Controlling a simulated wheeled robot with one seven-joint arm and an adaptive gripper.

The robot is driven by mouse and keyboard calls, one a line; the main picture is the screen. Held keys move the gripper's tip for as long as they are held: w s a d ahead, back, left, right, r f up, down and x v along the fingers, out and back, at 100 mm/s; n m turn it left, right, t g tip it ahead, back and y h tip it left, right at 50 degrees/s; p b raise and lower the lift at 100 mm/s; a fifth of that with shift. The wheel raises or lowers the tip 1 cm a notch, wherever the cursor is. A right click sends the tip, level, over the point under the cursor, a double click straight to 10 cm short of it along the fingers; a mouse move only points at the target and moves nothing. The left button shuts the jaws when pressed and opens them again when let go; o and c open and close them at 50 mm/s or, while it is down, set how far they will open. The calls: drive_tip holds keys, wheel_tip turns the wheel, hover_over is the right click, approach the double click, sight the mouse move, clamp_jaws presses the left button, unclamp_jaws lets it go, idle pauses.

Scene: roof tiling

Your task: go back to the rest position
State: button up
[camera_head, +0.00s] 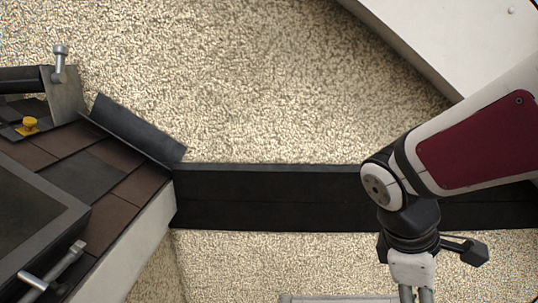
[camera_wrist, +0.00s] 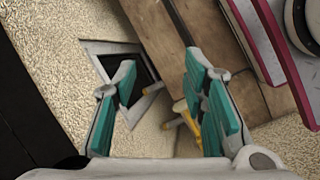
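My gripper (camera_wrist: 160,78) shows in the wrist view with its two teal-padded fingers spread well apart. Nothing is clasped between the pads. In the head view my gripper (camera_head: 412,288) hangs at the bottom right, below my wrist and in front of the black beam (camera_head: 270,195); its fingertips are cut off by the picture's edge.
A tiled roof (camera_head: 120,195) with brown and dark tiles, a yellow knob (camera_head: 28,126) and metal clamps stands at the left. A white slab (camera_head: 450,40) is at the top right. Below the fingers lie wooden boards (camera_wrist: 160,35), a dark square frame (camera_wrist: 145,68) and a yellow item (camera_wrist: 188,115). Pebbly ground between is clear.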

drive_tip(key=s+a+r+m+y, duration=0.25)
drive_tip(key=s+m, duration=0.35)
drive_tip(key=s, duration=0.3)
drive_tip(key=s+a+r+m+y, duration=0.25)
drive_tip(key=s+m, duration=0.35)
drive_tip(key=s, duration=0.3)
wheel_tip(320, 180, up, 31)
drive_tip(key=t+p, duration=0.4)
drive_tip(key=p, duration=2.6)
drive_tip(key=shift+w+d+r+n+h, duration=0.2)
drive_tip(key=shift+n+h, duration=0.1)
drive_tip(key=shift+n, duration=0.1)
